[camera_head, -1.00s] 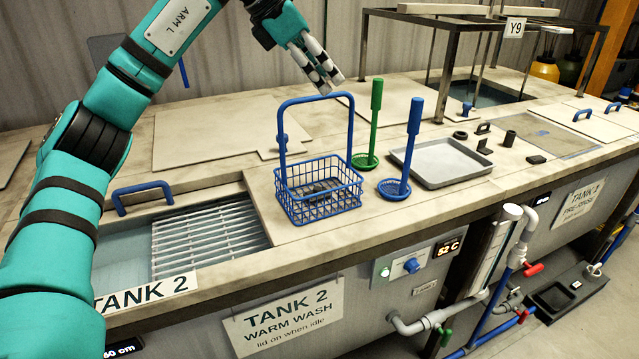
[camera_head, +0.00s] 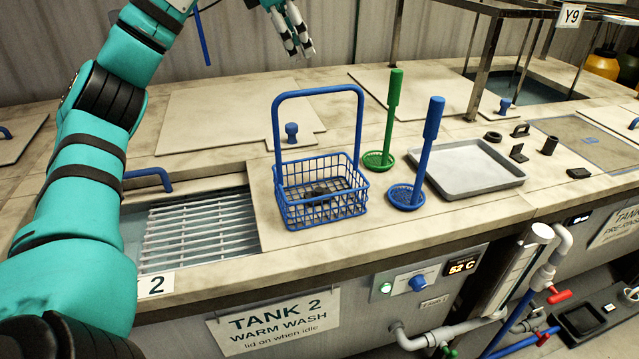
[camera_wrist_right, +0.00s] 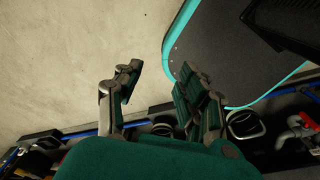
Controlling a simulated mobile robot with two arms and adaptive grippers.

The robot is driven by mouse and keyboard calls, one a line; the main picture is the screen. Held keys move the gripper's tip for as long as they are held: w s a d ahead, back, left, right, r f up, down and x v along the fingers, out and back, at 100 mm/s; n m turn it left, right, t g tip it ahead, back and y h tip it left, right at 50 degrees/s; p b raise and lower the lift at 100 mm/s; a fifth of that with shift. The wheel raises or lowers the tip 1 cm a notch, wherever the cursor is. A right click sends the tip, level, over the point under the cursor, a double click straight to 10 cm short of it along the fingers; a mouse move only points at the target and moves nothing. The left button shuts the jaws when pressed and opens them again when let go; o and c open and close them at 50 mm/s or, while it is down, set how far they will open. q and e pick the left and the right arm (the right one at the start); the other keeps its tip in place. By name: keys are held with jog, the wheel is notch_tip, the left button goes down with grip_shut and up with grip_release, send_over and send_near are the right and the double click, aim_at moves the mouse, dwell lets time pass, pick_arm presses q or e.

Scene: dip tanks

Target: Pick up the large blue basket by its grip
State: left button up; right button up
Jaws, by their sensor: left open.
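The large blue wire basket (camera_head: 322,205) stands upright on the beige worktop beside the open part of Tank 2. Its tall blue arched grip (camera_head: 318,91) rises above it, and a few dark pieces lie inside. My left gripper (camera_head: 299,50) is open and empty. In the head view it shows above and slightly left of the grip, apart from it. My right gripper (camera_wrist_right: 160,88) shows only in the right wrist view. Its fingers are spread with nothing between them, and the basket is not in that view.
A green strainer (camera_head: 390,115) and a blue strainer (camera_head: 426,150) stand upright just right of the basket. A grey tray (camera_head: 478,190) lies further right. A pale lid with a blue knob (camera_head: 291,129) lies behind the basket. Tank 2's slatted rack (camera_head: 200,228) is left of it.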

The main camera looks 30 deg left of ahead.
aim_at(320, 93)
pick_arm(q)
jog(key=x, duration=0.4)
jog(key=shift+w+d+r+p, duration=0.1)
jog(key=shift+w+p, duration=0.1)
jog(key=shift+p, duration=0.2)
jog(key=p+x, duration=0.1)
jog(key=x, duration=0.2)
jog(key=shift+w+d, duration=0.1)
jog(key=shift+w, duration=0.05)
jog(key=x, duration=0.1)
jog(key=p+x, duration=0.2)
jog(key=x, duration=0.1)
jog(key=shift+d, duration=0.35)
jog(key=shift+f, duration=0.3)
pick_arm(e)
jog(key=r, duration=0.4)
jog(key=shift+w+a+r, duration=0.2)
jog(key=shift+w+a, duration=0.05)
jog(key=shift+w, duration=0.1)
jog(key=shift+w, duration=0.1)
pick_arm(q)
jog(key=shift+f, duration=0.25)
pick_arm(e)
jog(key=shift+w+f, duration=0.1)
jog(key=shift+w, duration=0.2)
